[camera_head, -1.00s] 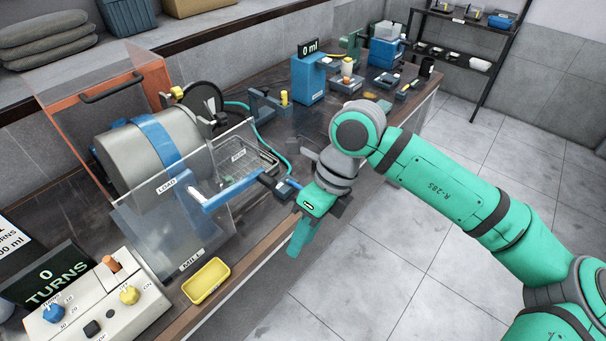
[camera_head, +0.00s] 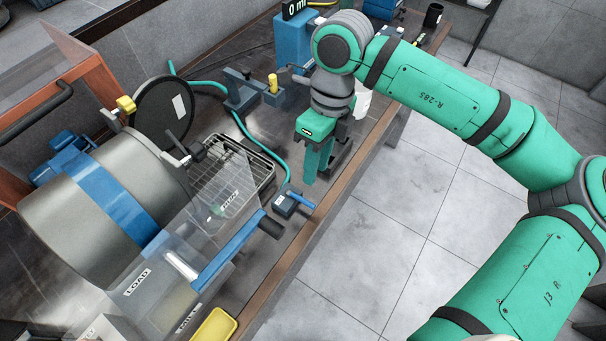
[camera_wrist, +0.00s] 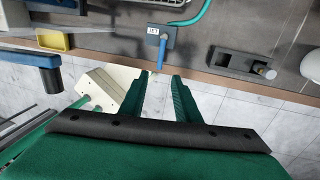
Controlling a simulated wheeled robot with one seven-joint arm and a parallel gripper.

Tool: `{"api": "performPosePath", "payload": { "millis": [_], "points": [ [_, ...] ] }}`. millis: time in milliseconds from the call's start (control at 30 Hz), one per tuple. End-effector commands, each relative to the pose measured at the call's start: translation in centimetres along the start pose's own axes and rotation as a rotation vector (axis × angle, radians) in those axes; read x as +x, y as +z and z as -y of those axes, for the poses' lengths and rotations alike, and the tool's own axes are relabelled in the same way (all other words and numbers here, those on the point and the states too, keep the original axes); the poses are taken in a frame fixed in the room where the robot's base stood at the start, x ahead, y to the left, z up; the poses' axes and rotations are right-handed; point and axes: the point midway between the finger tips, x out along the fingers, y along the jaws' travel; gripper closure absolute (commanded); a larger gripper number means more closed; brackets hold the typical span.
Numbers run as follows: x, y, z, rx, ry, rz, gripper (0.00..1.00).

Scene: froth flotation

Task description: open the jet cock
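The jet cock is a small dark block (camera_head: 284,207) with a blue lever (camera_head: 301,200), near the table's front edge. In the wrist view the block (camera_wrist: 158,36), labelled JET, lies ahead of the fingers. Its blue lever (camera_wrist: 163,54) points toward the table edge and my gripper. My gripper (camera_head: 316,168) points down near the table edge, beyond the cock in the head view and apart from it. In the wrist view my gripper (camera_wrist: 161,84) has its two green fingers apart with nothing between them. The lever's height relative to the fingertips is hard to judge.
A teal hose (camera_head: 238,118) runs along the table toward the cock. A wire-rimmed tray (camera_head: 262,155) and a clear guard with a blue handle (camera_head: 230,254) stand left of it. A dark holder (camera_wrist: 229,60) sits right of the cock in the wrist view.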

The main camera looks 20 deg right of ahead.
Motion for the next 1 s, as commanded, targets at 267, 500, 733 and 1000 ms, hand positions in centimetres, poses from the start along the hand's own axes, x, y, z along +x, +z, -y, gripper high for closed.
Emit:
{"api": "performPosePath", "payload": {
  "millis": [267,500,733,1000],
  "points": [
    [3.3,-0.2,0.0,0.005,0.003,0.002,0.71],
    [7.5,-0.1,0.0,0.002,0.002,0.001,0.71],
    [10.1,0.0,-0.1,0.000,0.001,0.001,0.71],
    [10.7,0.0,0.0,0.000,0.000,0.001,0.71]
  ]
}}
